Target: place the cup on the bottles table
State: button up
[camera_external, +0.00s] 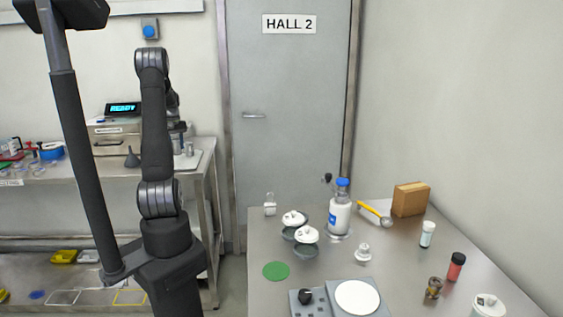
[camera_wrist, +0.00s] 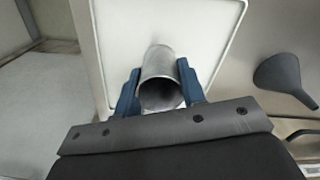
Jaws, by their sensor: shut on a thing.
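A grey metal cup (camera_wrist: 158,66) is between the two blue fingers of my gripper (camera_wrist: 160,88) in the wrist view. The fingers are shut on its sides, and its open mouth faces the camera. Behind it is a white tray (camera_wrist: 205,25); I cannot tell whether the cup touches it. In the external view my gripper is mostly hidden behind my arm, near the white tray (camera_external: 201,160) on the left bench. The table with bottles (camera_external: 400,270) stands at the right. It carries a white bottle with a blue cap (camera_external: 340,212).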

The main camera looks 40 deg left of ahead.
aim_at(177, 153)
jog(key=shift+s+a+f, duration=0.15)
jog(key=shift+a+f, duration=0.15)
jog(key=shift+f, duration=1.85)
jog(key=shift+f, duration=0.1)
jog(key=o, duration=1)
notch_tip(177, 153, up, 11)
jog(key=shift+r, duration=0.2)
jog(key=shift+o, duration=0.4)
jog(key=shift+r, duration=0.45)
